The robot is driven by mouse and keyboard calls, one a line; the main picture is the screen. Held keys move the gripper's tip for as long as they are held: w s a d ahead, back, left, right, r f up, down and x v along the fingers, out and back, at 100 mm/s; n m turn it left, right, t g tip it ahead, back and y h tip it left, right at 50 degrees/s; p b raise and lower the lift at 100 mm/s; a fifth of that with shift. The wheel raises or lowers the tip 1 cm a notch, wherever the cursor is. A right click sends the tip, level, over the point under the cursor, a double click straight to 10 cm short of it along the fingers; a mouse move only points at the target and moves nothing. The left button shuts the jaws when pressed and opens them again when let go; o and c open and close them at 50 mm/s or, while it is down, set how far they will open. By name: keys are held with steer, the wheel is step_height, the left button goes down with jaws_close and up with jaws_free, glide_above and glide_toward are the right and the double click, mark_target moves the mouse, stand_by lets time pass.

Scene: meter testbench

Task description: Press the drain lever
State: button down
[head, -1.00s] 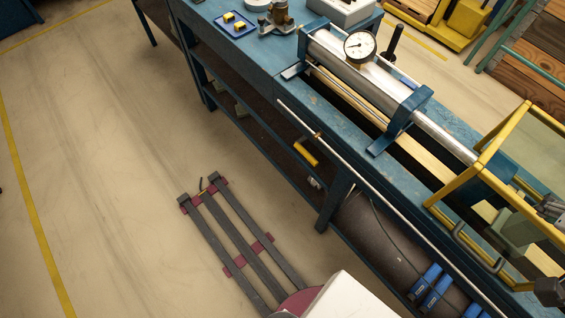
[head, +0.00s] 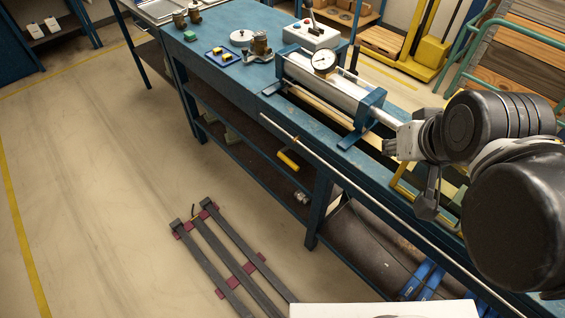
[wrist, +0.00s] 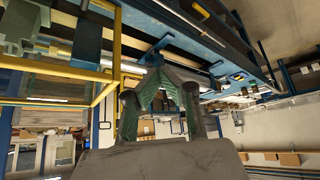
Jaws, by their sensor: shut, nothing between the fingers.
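The likely drain lever is a yellow-handled lever (head: 288,161). It hangs below the thin pipe along the bench's front edge, in the head view. I cannot make it out surely in the wrist view. My gripper (head: 389,148) is at the right in the head view, over the bench by the right end of the silver cylinder, well to the right of the lever and not touching it. In the wrist view my gripper (wrist: 163,80) shows its green-padded fingers angled together, empty.
The blue bench (head: 222,72) carries the silver cylinder (head: 335,88) with a dial gauge (head: 324,62). A thin pipe (head: 345,180) runs along its front. A yellow frame (wrist: 60,66) stands close by in the wrist view. The floor (head: 110,160) before the bench is mostly clear.

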steer(key=m+g+h+b, duration=0.2)
steer(key=m+h+b, duration=0.5)
steer(key=b, duration=2)
glide_above(291, 164)
steer(key=s+a, duration=0.4)
step_height(291, 164, down, 33)
steer(key=m+y, duration=0.2)
steer(key=shift+w, duration=0.15)
steer(key=b+x, duration=0.1)
steer(key=x, duration=0.4)
steer(key=b+x, duration=0.2)
steer(key=x, duration=0.3)
steer(key=shift+s+f, duration=0.15)
steer(key=shift+s, duration=0.05)
steer(key=shift+a, duration=0.1)
